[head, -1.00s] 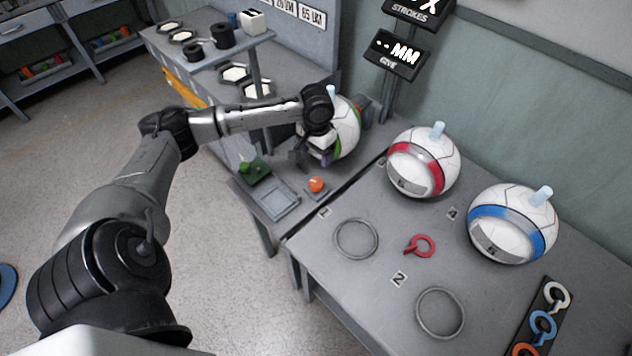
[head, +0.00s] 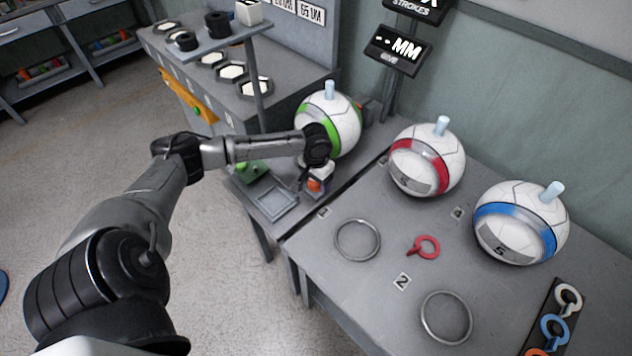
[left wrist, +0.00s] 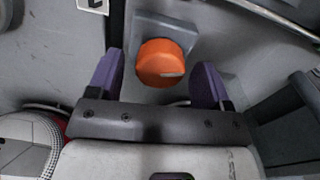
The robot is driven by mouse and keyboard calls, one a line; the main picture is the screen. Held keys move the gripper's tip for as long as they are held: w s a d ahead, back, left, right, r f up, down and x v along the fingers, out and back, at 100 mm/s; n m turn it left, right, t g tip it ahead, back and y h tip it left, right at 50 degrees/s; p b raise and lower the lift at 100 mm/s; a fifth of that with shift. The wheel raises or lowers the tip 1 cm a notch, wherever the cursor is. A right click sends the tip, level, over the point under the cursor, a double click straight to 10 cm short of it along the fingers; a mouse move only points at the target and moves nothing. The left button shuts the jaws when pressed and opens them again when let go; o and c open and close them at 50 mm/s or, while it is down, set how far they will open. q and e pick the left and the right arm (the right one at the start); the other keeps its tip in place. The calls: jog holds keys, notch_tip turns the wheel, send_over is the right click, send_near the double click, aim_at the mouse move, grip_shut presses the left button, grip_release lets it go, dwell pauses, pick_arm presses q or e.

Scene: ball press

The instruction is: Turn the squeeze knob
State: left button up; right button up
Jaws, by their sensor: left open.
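The orange squeeze knob (head: 315,185) sits on the grey bench near its front edge, partly hidden by my left gripper (head: 311,177) in the head view. In the left wrist view the round orange knob (left wrist: 160,62) with a pale mark shows on its grey base. My left gripper (left wrist: 157,77) is open, with one purple finger to each side of the knob and a gap on both sides. I cannot tell how far above the knob the fingertips are. My right gripper is in neither view.
A white and green ball (head: 331,124) stands just behind the gripper. Red-banded (head: 427,160) and blue-banded (head: 520,223) balls stand on the right table. A grey tray (head: 271,198) and a green button (head: 250,172) lie left of the knob.

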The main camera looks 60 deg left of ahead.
pick_arm(q)
jog(key=shift+f, duration=0.2)
jog(key=shift+c, duration=0.3)
jog(key=c, duration=0.9)
jog(key=shift+o, duration=0.2)
jog(key=shift+r+p, duration=0.15)
jog(key=shift+p, duration=0.4)
jog(key=m+p, duration=0.5)
jog(key=p, duration=0.3)
jog(key=shift+r+m, duration=0.1)
jog(key=shift+m, duration=0.3)
jog(key=m+p, duration=0.2)
jog(key=shift+m, duration=0.4)
jog(key=shift+d+f+m+p, duration=0.1)
jog(key=shift+f+m+p, duration=0.1)
jog(key=shift+m+p, duration=0.55)
jog(key=shift+m, duration=0.25)
